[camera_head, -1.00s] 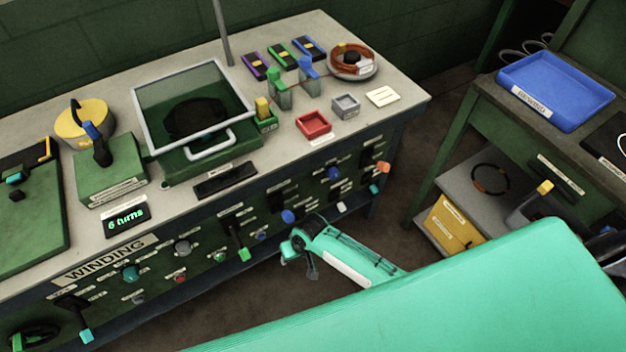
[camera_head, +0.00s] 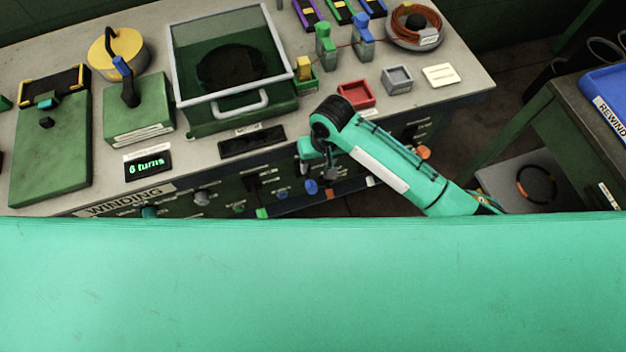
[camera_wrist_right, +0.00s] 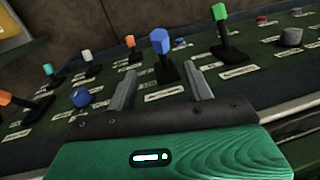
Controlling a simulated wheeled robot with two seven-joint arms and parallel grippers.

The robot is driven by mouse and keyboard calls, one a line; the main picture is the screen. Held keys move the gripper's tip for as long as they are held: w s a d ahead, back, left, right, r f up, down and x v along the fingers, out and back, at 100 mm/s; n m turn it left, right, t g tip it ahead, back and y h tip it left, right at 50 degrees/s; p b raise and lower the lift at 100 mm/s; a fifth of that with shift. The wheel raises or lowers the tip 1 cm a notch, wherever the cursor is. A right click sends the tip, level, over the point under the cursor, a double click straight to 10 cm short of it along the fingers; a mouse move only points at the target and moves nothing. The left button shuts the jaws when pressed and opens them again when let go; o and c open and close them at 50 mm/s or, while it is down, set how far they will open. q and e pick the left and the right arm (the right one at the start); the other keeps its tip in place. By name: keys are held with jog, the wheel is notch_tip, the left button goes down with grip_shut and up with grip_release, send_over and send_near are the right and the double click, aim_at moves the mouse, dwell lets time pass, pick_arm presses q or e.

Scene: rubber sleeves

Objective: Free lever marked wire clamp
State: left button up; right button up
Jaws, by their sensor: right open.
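The front panel of the winding bench carries several levers with small labels; the words are too small to read, so I cannot tell which one is marked wire clamp. In the right wrist view, a blue-tipped lever (camera_wrist_right: 161,42) stands upright beyond and roughly between the fingertips. A green-tipped lever (camera_wrist_right: 221,14) is to its right and an orange-tipped lever (camera_wrist_right: 131,42) close to its left. My right gripper (camera_wrist_right: 162,86) is open and empty, apart from the levers. In the head view my right gripper (camera_head: 307,166) is in front of the panel, partly hidden by its wrist. My left gripper is not in view.
A blue round knob (camera_wrist_right: 80,97) lies near the left finger. White-tipped (camera_wrist_right: 87,56) and teal-tipped (camera_wrist_right: 48,69) levers stand further left. On the bench top, a red tray (camera_head: 356,94) and a lidded glass box (camera_head: 283,60) sit behind my arm. The display (camera_head: 147,165) reads "6 turns".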

aim_at(312, 183)
jog(key=f, duration=0.4)
jog(key=a+f, duration=0.1)
jog(key=f, duration=0.7)
jog(key=shift+s+a+f+p, duration=0.1)
jog(key=shift+s+a+p, duration=0.2)
jog(key=shift+s+a, duration=0.1)
grip_shut()
